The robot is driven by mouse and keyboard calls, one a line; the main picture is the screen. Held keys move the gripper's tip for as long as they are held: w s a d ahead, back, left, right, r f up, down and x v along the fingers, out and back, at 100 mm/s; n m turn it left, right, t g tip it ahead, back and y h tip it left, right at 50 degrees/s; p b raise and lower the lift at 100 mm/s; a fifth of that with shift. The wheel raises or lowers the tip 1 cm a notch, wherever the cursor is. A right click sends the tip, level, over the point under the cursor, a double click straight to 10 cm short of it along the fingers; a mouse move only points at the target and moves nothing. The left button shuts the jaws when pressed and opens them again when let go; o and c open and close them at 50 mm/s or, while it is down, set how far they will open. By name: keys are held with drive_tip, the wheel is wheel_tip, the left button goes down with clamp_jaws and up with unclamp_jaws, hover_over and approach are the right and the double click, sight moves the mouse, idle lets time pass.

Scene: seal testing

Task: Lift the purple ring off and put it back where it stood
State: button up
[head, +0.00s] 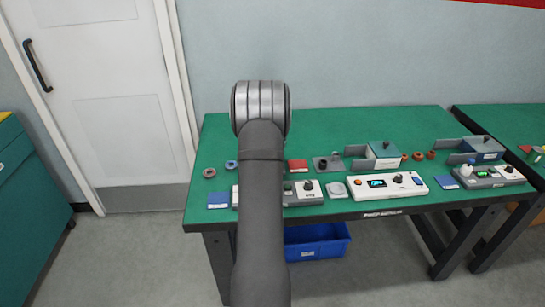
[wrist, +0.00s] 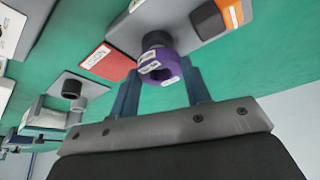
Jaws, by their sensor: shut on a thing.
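The purple ring (wrist: 170,69), with white labels on its side, shows in the wrist view between the two blue-grey fingers of my gripper (wrist: 160,72). My gripper is shut on it. A black round post (wrist: 156,39) on a grey base plate (wrist: 143,23) shows right beyond the ring. I cannot tell whether the ring is still around this post or clear of it. In the head view my own arm covers the gripper, the ring and the post.
A red pad (wrist: 108,60) and another base with a dark post (wrist: 71,89) lie left of my gripper. An orange-and-grey block (wrist: 217,17) is close on the right. The green bench (head: 350,122) holds several devices, including a white control box (head: 373,188); its back strip is clear.

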wheel_tip(320, 180, up, 2)
drive_tip(key=shift+r, duration=0.15)
drive_tip(key=s+d+r, duration=0.7)
drive_tip(key=d, duration=0.2)
drive_tip(key=n+y, duration=0.4)
drive_tip(key=n, duration=0.5)
hover_over(195, 201)
drive_tip(key=s+d, duration=0.1)
wheel_tip(195, 201, down, 10)
drive_tip(key=shift+s+d, duration=0.1)
drive_tip(key=shift+a+f, duration=0.35)
drive_tip(key=shift+f, duration=1.85)
drive_tip(key=shift+f, duration=0.15)
